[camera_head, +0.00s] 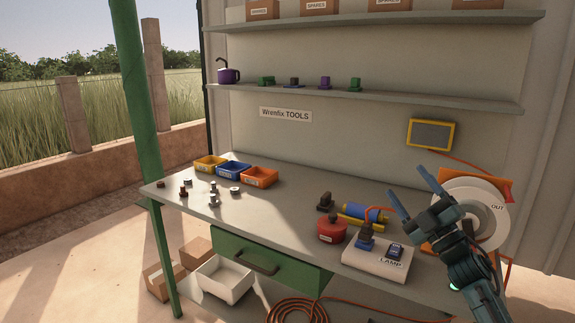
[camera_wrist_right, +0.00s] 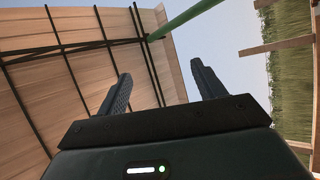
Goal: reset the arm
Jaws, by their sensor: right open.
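My right gripper (camera_head: 412,192) is in the head view at the right, raised above the right end of the workbench (camera_head: 240,214). Its two fingers are spread apart, with nothing between them. In the right wrist view the gripper (camera_wrist_right: 160,90) is also open and empty, and that camera looks up at the roof and sky. My right arm covers part of the white reel and its orange stand. My left gripper is not in view.
The white reel (camera_head: 485,208) stands right behind my arm. Yellow, blue and orange bins (camera_head: 259,178) stand at the left. The bench's middle is mostly clear.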

